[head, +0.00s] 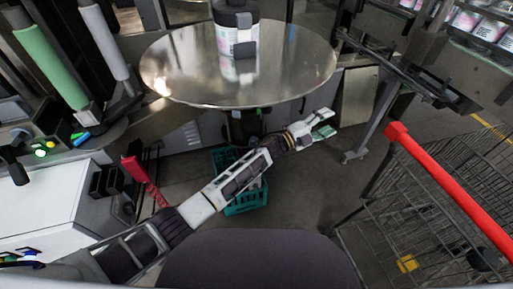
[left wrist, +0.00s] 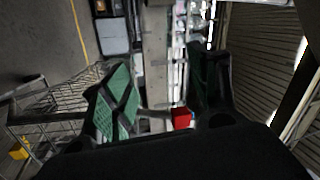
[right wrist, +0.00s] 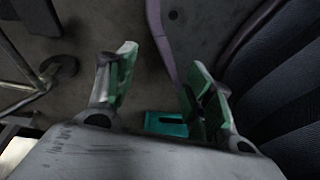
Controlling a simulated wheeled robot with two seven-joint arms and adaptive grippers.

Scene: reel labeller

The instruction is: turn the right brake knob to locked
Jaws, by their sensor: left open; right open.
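I cannot make out the right brake knob for sure in any view. A black knob-like part (head: 14,168) shows at the far left of the head view, but I cannot tell whether it is a brake knob. My left gripper (head: 326,124) is open and empty, below and right of the round table's edge. In the left wrist view its green-padded fingers (left wrist: 160,80) stand apart, with a red block (left wrist: 181,118) seen beyond them. My right gripper (right wrist: 158,65) is open and empty over dark floor in the right wrist view; I do not see it in the head view.
A wire cart (head: 430,190) with a red handle (head: 445,185) stands right. Green (head: 47,55) and white (head: 105,40) rollers stand left. A teal crate (head: 245,200) lies below my left arm.

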